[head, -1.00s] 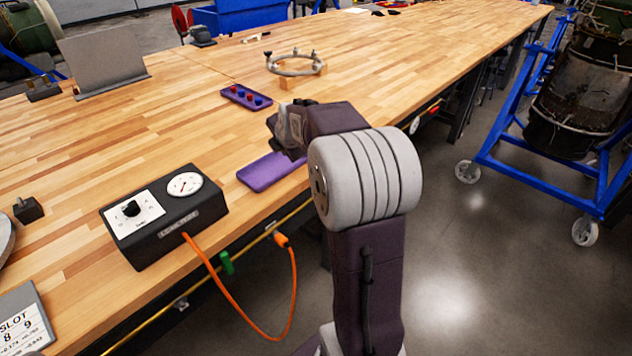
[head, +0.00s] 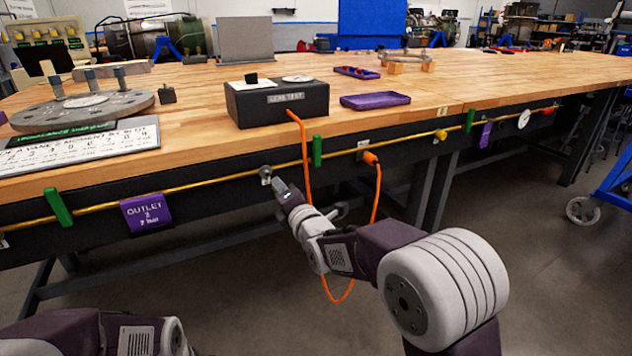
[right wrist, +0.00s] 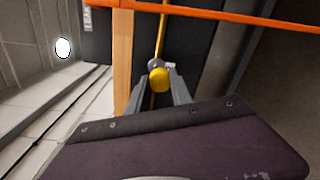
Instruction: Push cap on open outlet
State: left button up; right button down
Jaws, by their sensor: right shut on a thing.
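A brass pipe (head: 205,183) runs along the bench's front. My right gripper (head: 281,188) is at a grey outlet fitting (head: 265,174) on it, just left of the orange hose. In the right wrist view, its fingers (right wrist: 158,86) are shut on a yellow cap (right wrist: 159,78). The cap is in line with the pale fitting (right wrist: 155,63) just beyond it; I cannot tell if they touch. The cap is hidden in the head view. Another yellow cap (head: 441,135) sits farther right along the pipe. My left arm shows at the bottom left, its gripper out of view.
The orange hose (head: 306,165) hangs from the leak test box (head: 277,102) to another outlet, close to my right arm. Green handles (head: 317,151) and a purple outlet tag (head: 146,212) stick out along the pipe. A purple tray (head: 375,101) lies on the bench.

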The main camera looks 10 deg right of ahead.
jog(key=w+p, duration=0.1)
jog(key=w+a+p, duration=0.1)
jog(key=shift+w+a+r+t+y, duration=0.1)
jog(key=shift+w+a+t+y, duration=0.2)
jog(key=shift+w, duration=0.1)
pick_arm(q)
jog(key=shift+s+r, duration=0.1)
jog(key=shift+r, duration=0.6)
pick_arm(e)
jog(key=shift+x, duration=0.8)
pick_arm(q)
jog(key=shift+f, duration=0.1)
pick_arm(e)
jog(key=shift+w+a, duration=0.2)
jog(key=shift+w, duration=0.45)
